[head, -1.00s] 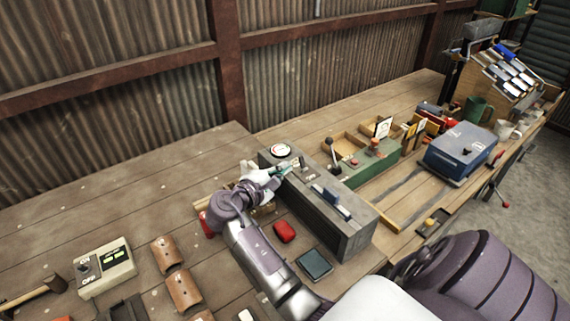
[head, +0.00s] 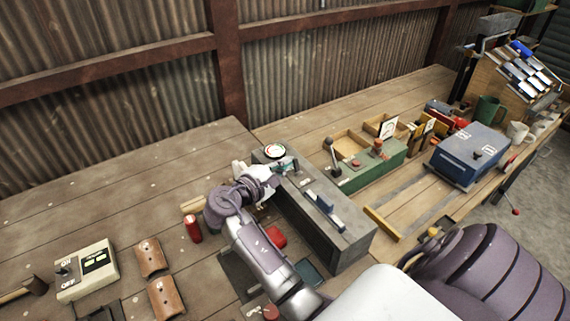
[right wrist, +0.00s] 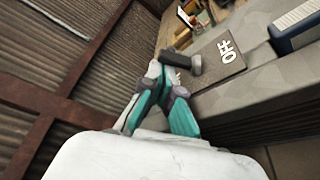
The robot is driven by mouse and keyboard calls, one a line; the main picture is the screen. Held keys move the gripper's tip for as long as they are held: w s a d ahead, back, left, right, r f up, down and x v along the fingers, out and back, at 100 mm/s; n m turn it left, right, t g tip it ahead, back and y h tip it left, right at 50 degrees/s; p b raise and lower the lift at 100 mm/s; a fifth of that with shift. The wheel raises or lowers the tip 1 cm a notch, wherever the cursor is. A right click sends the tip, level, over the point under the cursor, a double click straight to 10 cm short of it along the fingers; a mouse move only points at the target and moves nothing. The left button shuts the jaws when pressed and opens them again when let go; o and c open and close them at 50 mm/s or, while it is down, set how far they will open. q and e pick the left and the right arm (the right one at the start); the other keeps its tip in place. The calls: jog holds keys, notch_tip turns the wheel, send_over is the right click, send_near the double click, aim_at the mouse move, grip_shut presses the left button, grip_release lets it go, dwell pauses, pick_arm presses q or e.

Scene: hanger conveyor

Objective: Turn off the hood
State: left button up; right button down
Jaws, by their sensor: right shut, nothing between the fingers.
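A long grey control box (head: 340,240) stands on the bench, with a round gauge (head: 274,151) at its far end and a blue-grey slider (head: 324,203) on top. My right gripper (head: 284,164) is at the far end of its top, beside the gauge. In the right wrist view the same gripper (right wrist: 160,74) is shut with its teal fingers together and nothing held. Its tips are close to a dark grey lever or knob (right wrist: 180,60) by a plate with white symbols (right wrist: 219,56); contact is unclear. My left gripper is not in view. No hood is clearly identifiable.
A beige ON/OFF switch box (head: 87,270) is at the left. A red can (head: 193,229) stands beside my right arm. A green lever box (head: 365,170) and a blue box (head: 468,154) stand to the right. The back left bench is clear.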

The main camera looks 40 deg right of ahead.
jog(key=shift+m+b, duration=0.3)
jog(key=shift+s, duration=0.1)
jog(key=m+b, duration=0.1)
jog(key=m+h+b, duration=0.1)
jog(key=b, duration=0.1)
jog(key=shift+s+t, duration=0.35)
jog(key=shift+t, duration=0.05)
jog(key=shift+s+r+m+b, duration=0.15)
jog(key=shift+m+b, duration=0.35)
jog(key=shift+m, duration=0.1)
jog(key=shift+s+r, duration=0.2)
jog(key=shift+r, duration=0.15)
